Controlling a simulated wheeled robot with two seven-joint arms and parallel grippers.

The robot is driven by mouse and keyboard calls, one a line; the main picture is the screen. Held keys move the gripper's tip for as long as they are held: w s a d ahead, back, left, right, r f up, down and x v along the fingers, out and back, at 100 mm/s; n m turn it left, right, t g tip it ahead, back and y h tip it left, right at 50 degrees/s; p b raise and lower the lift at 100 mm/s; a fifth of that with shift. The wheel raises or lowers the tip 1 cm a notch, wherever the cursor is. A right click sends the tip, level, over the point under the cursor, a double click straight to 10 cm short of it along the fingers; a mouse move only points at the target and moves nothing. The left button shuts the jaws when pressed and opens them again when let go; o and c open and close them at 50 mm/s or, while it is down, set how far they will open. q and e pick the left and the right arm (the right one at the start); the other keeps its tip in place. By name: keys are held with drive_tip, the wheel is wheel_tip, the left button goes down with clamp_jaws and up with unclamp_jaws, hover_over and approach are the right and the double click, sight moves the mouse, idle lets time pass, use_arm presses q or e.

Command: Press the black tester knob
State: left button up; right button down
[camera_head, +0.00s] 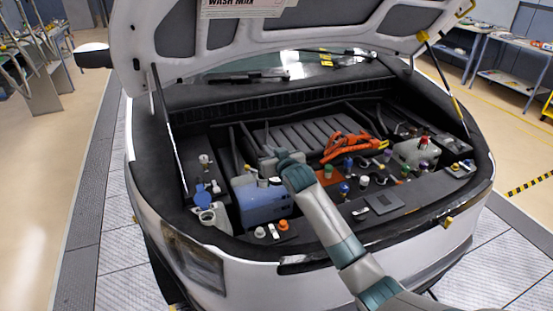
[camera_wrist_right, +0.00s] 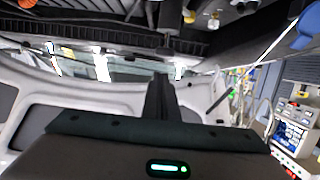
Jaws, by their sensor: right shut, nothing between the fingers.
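My right arm reaches in from the bottom right over the open engine bay (camera_head: 160,140) of a white car. My right gripper (camera_head: 268,158) is above the back edge of a blue translucent tank (camera_head: 262,205) in the head view. Its fingers (camera_wrist_right: 163,98) show in the right wrist view as one dark, closed shape, with nothing held. I cannot pick out the black tester knob for certain in either view; it may be small or hidden by my arm. My left gripper is not in view.
An orange tool-like object (camera_head: 352,146) and several small caps lie to the right. The raised hood (camera_head: 190,45) hangs above the bay, with a prop strut (camera_head: 169,125) at the left.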

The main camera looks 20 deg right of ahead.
drive_tip(key=b+v, duration=0.2)
drive_tip(key=v, duration=0.5)
drive_tip(key=shift+s, duration=0.1)
idle(0.7)
